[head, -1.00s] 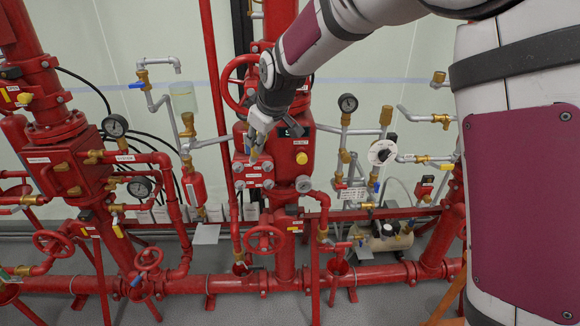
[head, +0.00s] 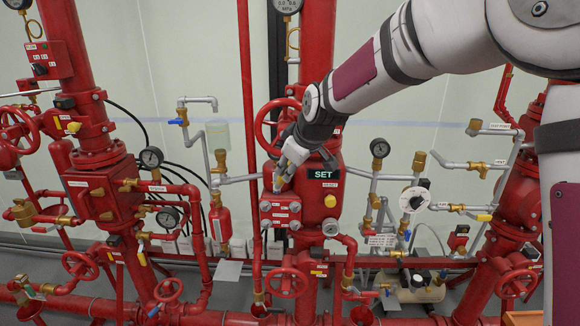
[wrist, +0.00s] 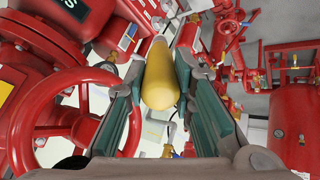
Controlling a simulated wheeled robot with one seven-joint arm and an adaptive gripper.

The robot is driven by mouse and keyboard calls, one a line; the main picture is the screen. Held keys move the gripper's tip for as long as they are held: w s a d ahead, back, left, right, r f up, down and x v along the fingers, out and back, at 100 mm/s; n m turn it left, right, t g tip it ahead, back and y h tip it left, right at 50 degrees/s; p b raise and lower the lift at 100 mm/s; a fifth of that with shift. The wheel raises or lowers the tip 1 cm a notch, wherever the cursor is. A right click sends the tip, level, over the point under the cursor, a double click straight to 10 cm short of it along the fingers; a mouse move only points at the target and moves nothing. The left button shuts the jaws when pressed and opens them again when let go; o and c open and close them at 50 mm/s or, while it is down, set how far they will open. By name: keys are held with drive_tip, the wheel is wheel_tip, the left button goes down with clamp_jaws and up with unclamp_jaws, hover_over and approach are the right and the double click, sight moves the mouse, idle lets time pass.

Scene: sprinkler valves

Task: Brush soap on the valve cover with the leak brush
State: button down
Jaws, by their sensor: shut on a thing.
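My gripper (head: 284,170) is in front of the central red valve. In the wrist view its two green-lined fingers (wrist: 158,95) are shut on a yellow handle (wrist: 160,78), which I take to be the leak brush. In the head view the brush (head: 277,184) is small and points down; its bristles cannot be made out. The valve cover (head: 280,222) is a red bolted plate with white labels on the valve body, just below the brush tip. I cannot tell whether the brush touches it. No soap is discernible.
Gauges and grey pipes flank the valve. A red horizontal pipe (head: 240,319) runs along the bottom.

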drive_tip(key=w+f+b, duration=0.6)
drive_tip(key=w+f, duration=0.3)
drive_tip(key=shift+d, duration=0.15)
idle(0.9)
idle(0.9)
drive_tip(key=shift+s+r+p, duration=3.35)
drive_tip(key=shift+s+r, duration=1.65)
drive_tip(key=shift+s, duration=0.05)
drive_tip(key=shift+w+f, duration=0.1)
